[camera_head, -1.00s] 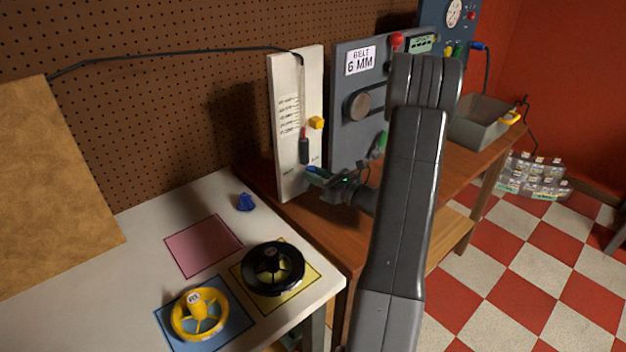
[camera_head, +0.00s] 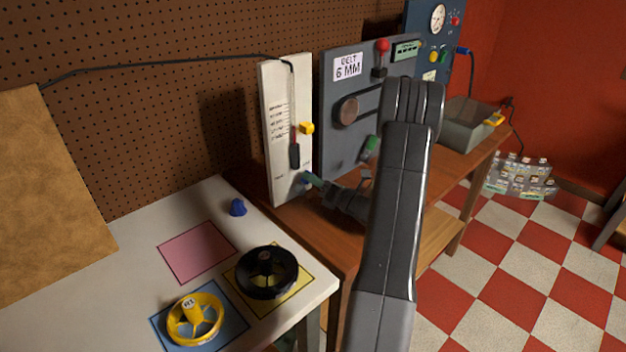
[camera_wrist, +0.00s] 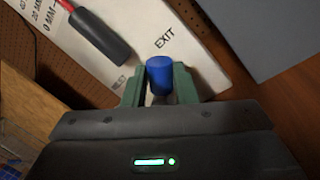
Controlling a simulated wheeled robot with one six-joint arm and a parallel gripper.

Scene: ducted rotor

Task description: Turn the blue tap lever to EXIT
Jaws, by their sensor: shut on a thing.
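The white upright panel (camera_head: 271,130) carries a printed scale and the blue tap lever near its foot. In the wrist view the blue lever (camera_wrist: 160,74) sits between the green fingers of my gripper (camera_wrist: 160,88), which is shut on it. The lever's rounded blue end shows; its base is hidden. The printed word EXIT (camera_wrist: 164,46) is just above the lever's end in that view. A second, small label (camera_wrist: 119,84) is left of the fingers, hard to read. In the head view my gripper (camera_head: 316,182) meets the panel's lower right edge.
A black-handled, red-topped tool (camera_wrist: 98,35) hangs on the panel close to my gripper. A yellow block (camera_head: 306,128) juts from the panel's edge. The grey belt board (camera_head: 335,120) stands right beside it. A black wheel (camera_head: 267,272) and yellow wheel (camera_head: 195,320) lie on the white table.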

